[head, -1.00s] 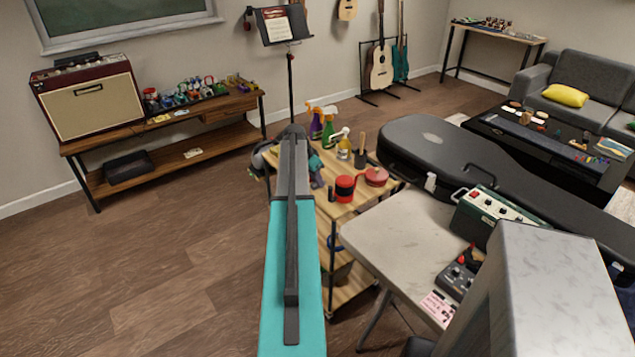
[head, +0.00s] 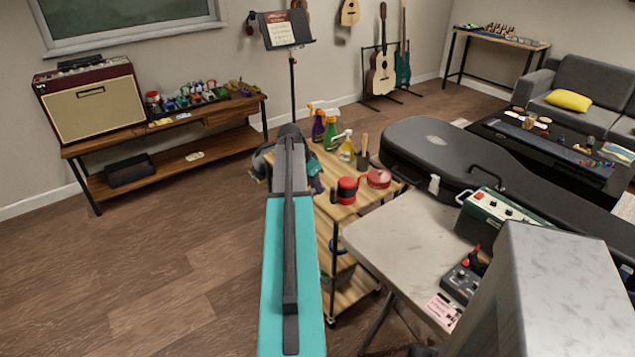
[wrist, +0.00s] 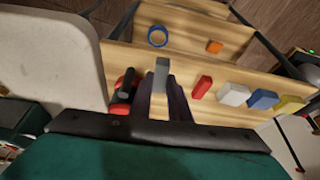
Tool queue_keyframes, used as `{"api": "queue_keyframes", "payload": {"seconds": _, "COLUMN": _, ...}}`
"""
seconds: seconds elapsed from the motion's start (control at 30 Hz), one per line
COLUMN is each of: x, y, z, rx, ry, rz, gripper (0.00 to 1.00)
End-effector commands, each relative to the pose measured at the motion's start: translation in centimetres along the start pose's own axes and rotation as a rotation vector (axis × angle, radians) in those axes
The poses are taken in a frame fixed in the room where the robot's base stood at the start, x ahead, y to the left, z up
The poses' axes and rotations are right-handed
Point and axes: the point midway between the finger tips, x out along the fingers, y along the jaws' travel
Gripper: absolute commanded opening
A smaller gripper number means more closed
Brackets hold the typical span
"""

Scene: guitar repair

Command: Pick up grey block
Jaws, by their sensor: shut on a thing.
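The grey block (wrist: 161,76) is a small upright-looking bar in the middle of the wrist view. My gripper (wrist: 162,92) is shut on it, with a dark finger on each side of the block. The block's far end sticks out past the fingertips, above the wooden cart (wrist: 225,77). I cannot tell whether the block touches the cart top. In the head view my arm covers much of the cart (head: 340,208), and I cannot make out the block there.
Red (wrist: 201,87), white (wrist: 234,95), blue (wrist: 263,99) and yellow (wrist: 289,105) blocks lie right of my gripper. A red-and-black item (wrist: 123,95) stands close left. Spray bottles (head: 346,145) stand at the cart's back. A pale table (head: 395,240) adjoins the cart.

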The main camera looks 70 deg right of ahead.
Motion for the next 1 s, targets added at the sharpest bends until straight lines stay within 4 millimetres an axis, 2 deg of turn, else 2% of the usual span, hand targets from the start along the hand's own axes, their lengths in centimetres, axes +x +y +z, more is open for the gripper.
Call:
{"api": "queue_keyframes", "payload": {"seconds": 0.03, "x": -0.2, "y": 0.7, "z": 0.7, "rx": 0.000, "ry": 0.001, "rz": 0.000, "gripper": 0.00}}
{"api": "queue_keyframes", "payload": {"seconds": 0.5, "x": -2.5, "y": 4.5, "z": 4.6, "rx": -0.001, "ry": 0.001, "rz": -0.001, "gripper": 0.00}}
{"api": "queue_keyframes", "payload": {"seconds": 0.73, "x": -3.1, "y": 5.5, "z": 5.5, "rx": -0.001, "ry": 0.001, "rz": -0.001, "gripper": 0.00}}
{"api": "queue_keyframes", "payload": {"seconds": 1.0, "x": -3.3, "y": 5.7, "z": 5.8, "rx": 0.000, "ry": 0.001, "rz": 0.000, "gripper": 0.00}}
